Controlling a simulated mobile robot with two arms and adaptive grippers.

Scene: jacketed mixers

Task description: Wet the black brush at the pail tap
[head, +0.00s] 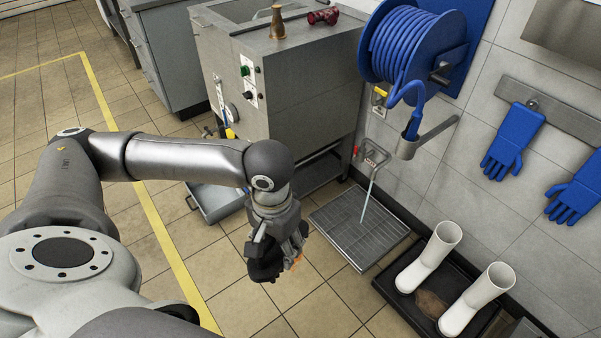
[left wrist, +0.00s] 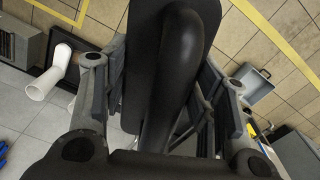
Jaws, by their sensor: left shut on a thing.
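The black brush (left wrist: 172,75) fills the middle of the left wrist view, its handle between the fingers. In the head view my left gripper (head: 280,247) is shut on the brush (head: 263,268), above the tiled floor and left of the floor grate. The pail tap (head: 374,156) is on the wall, with a red part at its left. A pale stream of water (head: 367,196) falls from it toward the grate (head: 352,228). The brush is apart from the stream. My right gripper is not in view.
A steel machine (head: 295,85) stands behind my left arm, with a low metal tray (head: 217,203) by its foot. A blue hose reel (head: 405,45) hangs above the tap. White boots (head: 430,258) stand in a black tray (head: 398,289) right of the grate. Blue gloves (head: 513,142) hang at right.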

